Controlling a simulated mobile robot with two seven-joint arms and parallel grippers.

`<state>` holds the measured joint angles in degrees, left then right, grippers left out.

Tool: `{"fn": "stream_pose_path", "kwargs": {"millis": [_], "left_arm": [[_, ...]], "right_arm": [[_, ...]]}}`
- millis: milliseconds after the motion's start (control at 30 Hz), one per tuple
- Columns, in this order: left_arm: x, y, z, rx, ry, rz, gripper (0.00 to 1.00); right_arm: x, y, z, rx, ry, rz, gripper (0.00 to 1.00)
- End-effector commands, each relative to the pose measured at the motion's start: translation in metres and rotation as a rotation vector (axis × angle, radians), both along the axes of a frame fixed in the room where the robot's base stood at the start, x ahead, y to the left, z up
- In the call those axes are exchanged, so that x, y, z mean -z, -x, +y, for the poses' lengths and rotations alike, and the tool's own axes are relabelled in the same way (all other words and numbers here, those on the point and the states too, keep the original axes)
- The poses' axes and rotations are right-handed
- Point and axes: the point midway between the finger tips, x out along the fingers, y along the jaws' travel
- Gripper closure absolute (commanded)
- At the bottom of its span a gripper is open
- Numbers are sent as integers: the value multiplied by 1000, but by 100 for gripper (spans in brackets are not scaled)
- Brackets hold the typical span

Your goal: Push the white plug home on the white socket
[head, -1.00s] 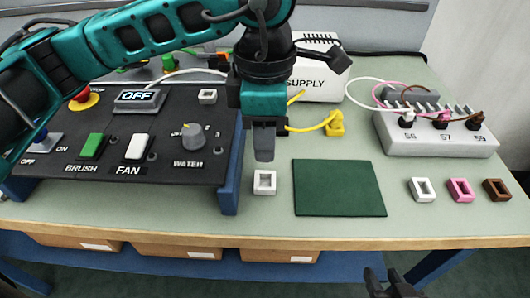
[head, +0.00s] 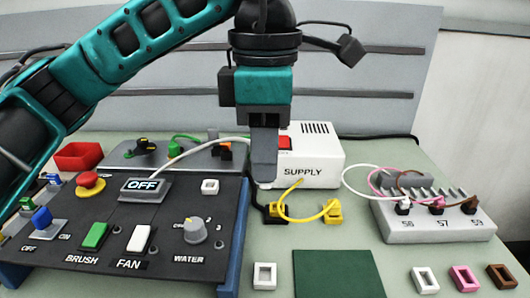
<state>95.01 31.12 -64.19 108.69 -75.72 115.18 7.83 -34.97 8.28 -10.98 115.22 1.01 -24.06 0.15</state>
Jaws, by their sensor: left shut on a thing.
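My left gripper (head: 264,180) points down in front of the white supply box, above the table, with its fingers shut. A white cable (head: 205,141) runs from behind the OFF display to the gripper and passes out of sight there. The white plug is hidden; it seems to be between the fingers at the cable's end. A white square socket (head: 210,186) is set in the dark panel, left of and below the gripper. Other white square frames lie on the table, one at the front middle (head: 265,276) and one at the front right (head: 425,280). My right gripper is out of view.
The supply box (head: 315,158) stands right behind the gripper. The dark control panel (head: 165,225) fills the left. A grey terminal strip (head: 440,228) stands at the right. The green mat (head: 338,275) is bare.

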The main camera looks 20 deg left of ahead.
Motion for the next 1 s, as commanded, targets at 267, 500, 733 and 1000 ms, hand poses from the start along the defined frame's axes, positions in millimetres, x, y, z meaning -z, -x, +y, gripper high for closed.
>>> {"fn": "stream_pose_path", "kwargs": {"millis": [267,500,733,1000], "left_arm": [[3,-17,24,-6,1,0,100],[6,-39,55,-6,1,1,100],[9,-60,85,-6,0,1,100],[13,-85,120,-5,1,2,100]], "right_arm": [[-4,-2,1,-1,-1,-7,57],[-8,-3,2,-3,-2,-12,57],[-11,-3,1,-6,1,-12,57],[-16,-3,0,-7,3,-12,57]]}}
